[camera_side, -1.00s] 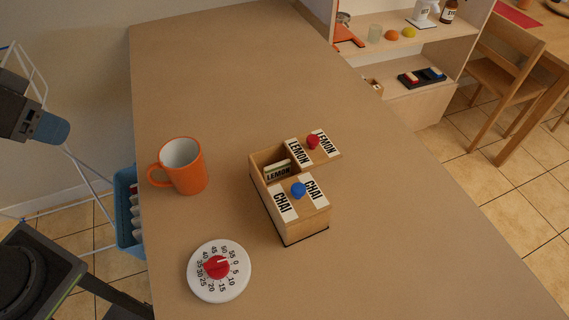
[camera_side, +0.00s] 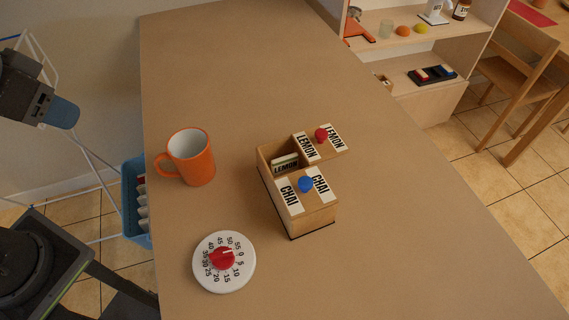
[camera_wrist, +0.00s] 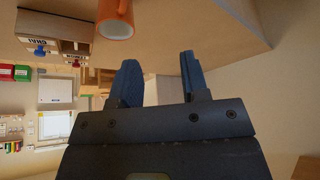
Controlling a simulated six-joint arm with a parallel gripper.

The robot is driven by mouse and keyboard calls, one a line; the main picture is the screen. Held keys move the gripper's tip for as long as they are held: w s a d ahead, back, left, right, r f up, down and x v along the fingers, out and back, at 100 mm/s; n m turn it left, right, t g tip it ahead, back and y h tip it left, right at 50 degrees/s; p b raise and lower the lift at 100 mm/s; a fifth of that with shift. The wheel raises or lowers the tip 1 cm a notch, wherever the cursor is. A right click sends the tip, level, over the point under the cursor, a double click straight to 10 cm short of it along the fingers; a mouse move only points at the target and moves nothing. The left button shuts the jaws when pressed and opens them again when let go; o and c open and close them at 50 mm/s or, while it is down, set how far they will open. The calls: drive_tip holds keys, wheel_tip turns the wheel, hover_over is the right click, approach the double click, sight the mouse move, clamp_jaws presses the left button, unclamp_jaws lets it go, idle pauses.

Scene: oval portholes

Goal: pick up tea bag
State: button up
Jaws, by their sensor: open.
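The tea bag (camera_side: 286,165), a pale packet labelled LEMON, stands in the open compartment of a wooden tea box (camera_side: 311,219). The LEMON lid (camera_side: 333,143) with a red knob is slid back; the CHAI lid (camera_side: 317,196) with a blue knob covers the front compartment. My gripper (camera_side: 62,112) is at the far left of the side view, beyond the table's left edge and well away from the box. In the wrist view my gripper (camera_wrist: 158,62) has its two blue fingers apart with nothing between them. The box (camera_wrist: 62,20) appears upside down there; the tea bag cannot be made out.
An orange mug (camera_side: 198,164) stands between my gripper and the box. A white timer (camera_side: 234,282) with a red dial lies in front. A blue crate (camera_side: 133,195) is beside the table's left edge. The back of the table is clear. A shelf (camera_side: 425,100) stands at the back right.

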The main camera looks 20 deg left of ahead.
drive_tip(key=w+d+r+m+g, duration=0.1)
drive_tip(key=w+d+r+m, duration=0.1)
drive_tip(key=w+d+r, duration=0.3)
drive_tip(key=m+g, duration=0.5)
drive_tip(key=m, duration=0.1)
hover_over(285, 158)
wheel_tip(285, 158, down, 10)
drive_tip(key=r, duration=0.1)
drive_tip(key=shift+a+f, duration=0.1)
drive_tip(key=shift+f, duration=7.05)
clamp_jaws()
